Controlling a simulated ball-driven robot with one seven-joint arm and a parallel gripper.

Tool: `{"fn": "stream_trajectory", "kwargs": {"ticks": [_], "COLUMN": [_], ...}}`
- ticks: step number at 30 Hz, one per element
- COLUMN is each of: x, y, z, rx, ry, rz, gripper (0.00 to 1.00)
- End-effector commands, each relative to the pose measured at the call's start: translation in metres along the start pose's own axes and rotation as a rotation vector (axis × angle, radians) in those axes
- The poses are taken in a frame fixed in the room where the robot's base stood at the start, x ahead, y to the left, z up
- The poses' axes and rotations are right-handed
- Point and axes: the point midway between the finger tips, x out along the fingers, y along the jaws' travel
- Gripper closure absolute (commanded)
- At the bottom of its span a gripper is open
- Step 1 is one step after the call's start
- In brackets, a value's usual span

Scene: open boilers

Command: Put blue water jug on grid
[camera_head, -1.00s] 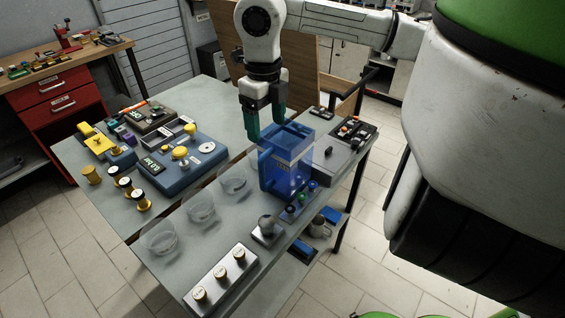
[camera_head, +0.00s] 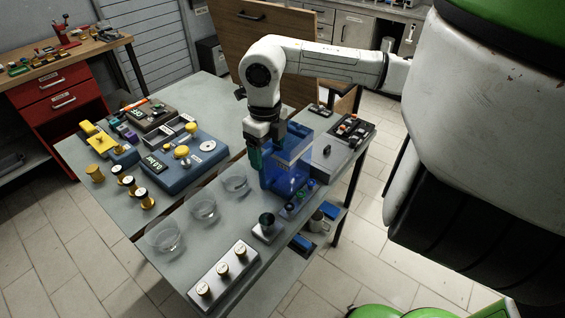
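The blue water jug (camera_head: 285,170) is translucent and stands upright at the right part of the grey table. My gripper (camera_head: 266,150) points down at the jug's upper left side. One dark green finger is left of the jug and the other is by its rim, with a gap between them. Whether they touch the jug is hidden. I cannot make out a grid with certainty.
Several clear glass bowls (camera_head: 203,208) stand left of the jug. A blue scale-like device (camera_head: 184,163) is left. A grey device (camera_head: 338,150) is right behind the jug.

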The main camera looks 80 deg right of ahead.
Motion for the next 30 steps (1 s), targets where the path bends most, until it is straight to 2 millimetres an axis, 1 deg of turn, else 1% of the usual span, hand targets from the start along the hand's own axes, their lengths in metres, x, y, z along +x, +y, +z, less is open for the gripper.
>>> {"fn": "stream_trajectory", "kwargs": {"ticks": [1,2,18,21,22,23,30], "x": [-0.0001,-0.0002,-0.0006,-0.0007,-0.0009,-0.0009,-0.0019], "y": [-0.0001,-0.0001,-0.0002,-0.0002,-0.0002,-0.0002,-0.0004], "z": [0.0001,0.0001,0.0001,0.0001,0.0002,0.0002,0.0003], "rx": [0.0,0.0,0.0,0.0,0.0,0.0,0.0], "ry": [0.0,0.0,0.0,0.0,-0.001,-0.001,-0.001], "rz": [0.0,0.0,0.0,0.0,0.0,0.0,-0.001], "gripper": [0.31,0.34,0.86,0.95,0.95,1.0,1.0]}}
